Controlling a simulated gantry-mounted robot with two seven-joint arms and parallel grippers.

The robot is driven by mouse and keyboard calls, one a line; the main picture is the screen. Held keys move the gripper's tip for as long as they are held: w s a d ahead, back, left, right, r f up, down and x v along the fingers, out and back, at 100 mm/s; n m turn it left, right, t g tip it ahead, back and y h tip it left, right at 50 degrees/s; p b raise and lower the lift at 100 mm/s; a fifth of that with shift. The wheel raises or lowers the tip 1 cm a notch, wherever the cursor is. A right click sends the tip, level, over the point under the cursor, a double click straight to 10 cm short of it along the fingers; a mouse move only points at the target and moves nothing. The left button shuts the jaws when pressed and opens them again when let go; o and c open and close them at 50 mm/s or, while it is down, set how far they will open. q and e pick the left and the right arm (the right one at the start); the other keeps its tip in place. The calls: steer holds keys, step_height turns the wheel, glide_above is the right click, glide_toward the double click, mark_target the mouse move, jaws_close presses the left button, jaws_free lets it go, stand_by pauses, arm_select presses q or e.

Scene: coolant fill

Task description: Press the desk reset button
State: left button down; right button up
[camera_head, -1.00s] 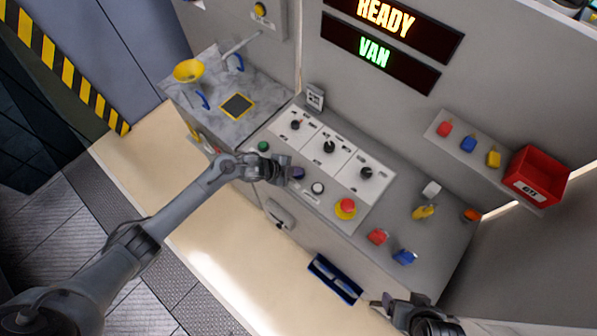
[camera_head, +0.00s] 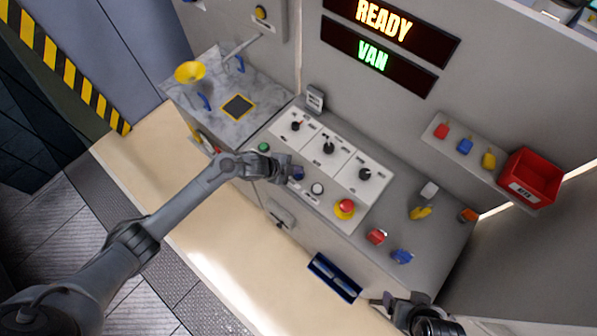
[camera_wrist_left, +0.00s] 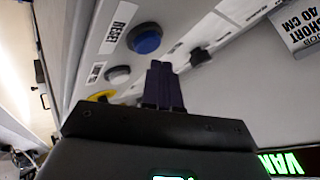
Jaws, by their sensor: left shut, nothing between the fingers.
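The blue reset button (camera_wrist_left: 145,38), beside a RESET label, stands on the desk panel in the left wrist view. In the head view its blue cap (camera_head: 298,173) shows just past my left fingertips. My left gripper (camera_head: 284,170) is shut and empty, low over the panel's front row of buttons. In the left wrist view its closed fingers (camera_wrist_left: 163,82) appear just below the blue button. I cannot tell whether they touch it. My right gripper (camera_head: 382,302) is at the bottom right, away from the panel; its jaw state is unclear.
Beside the button are a white button (camera_head: 317,188) and a red-and-yellow emergency stop (camera_head: 345,207). A green button (camera_head: 263,147) lies left of my gripper. Black rotary knobs (camera_head: 328,147) stand behind. Small coloured pieces lie on the desk's right.

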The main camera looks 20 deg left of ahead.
arm_select(q)
steer(key=shift+r, duration=0.1)
step_height(320, 180, up, 5)
steer(key=p, duration=0.4)
steer(key=shift+p, duration=0.35)
stand_by(0.3)
